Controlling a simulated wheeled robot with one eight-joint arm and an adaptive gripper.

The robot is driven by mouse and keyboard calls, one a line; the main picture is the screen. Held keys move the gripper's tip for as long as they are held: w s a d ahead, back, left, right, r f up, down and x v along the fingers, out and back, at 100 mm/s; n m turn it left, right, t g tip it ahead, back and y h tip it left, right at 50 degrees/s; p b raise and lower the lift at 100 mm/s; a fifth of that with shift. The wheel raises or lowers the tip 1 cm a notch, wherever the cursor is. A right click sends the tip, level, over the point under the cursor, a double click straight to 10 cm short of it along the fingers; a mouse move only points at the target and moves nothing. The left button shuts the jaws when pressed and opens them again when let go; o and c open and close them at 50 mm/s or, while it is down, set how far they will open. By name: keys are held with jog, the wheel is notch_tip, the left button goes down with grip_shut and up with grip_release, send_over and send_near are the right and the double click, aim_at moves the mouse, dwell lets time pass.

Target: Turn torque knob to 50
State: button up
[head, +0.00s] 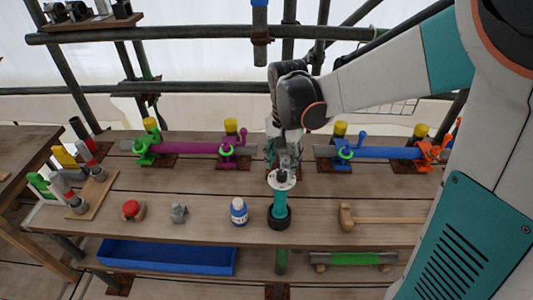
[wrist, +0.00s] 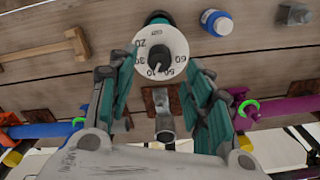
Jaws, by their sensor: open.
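A teal upright cylinder (head: 279,205) stands on the table in a black ring-like base (head: 279,218). Its white round dial face (head: 283,186) is on top, and the wrist view shows that face with numbers around it (wrist: 143,36). A dark torque knob (wrist: 159,58) sits at the dial's centre; its exact setting is too small to read surely. My gripper (head: 284,166) points down just above the dial. In the wrist view my gripper (wrist: 158,82) has its teal-padded fingers apart on either side of the dial, with no grip on the knob visible.
A blue-and-white bottle (head: 239,212) stands left of the cylinder, and a mallet (head: 380,216) lies to the right. A grey part (head: 179,212) and a red-topped part (head: 131,209) lie farther left. Purple (head: 190,148) and blue (head: 385,152) clamped tubes lie behind. A blue tray (head: 165,257) is below.

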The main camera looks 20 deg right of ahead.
aim_at(282, 172)
jog(key=shift+f+b, duration=0.35)
jog(key=shift+f, duration=2)
jog(key=c, duration=1.1)
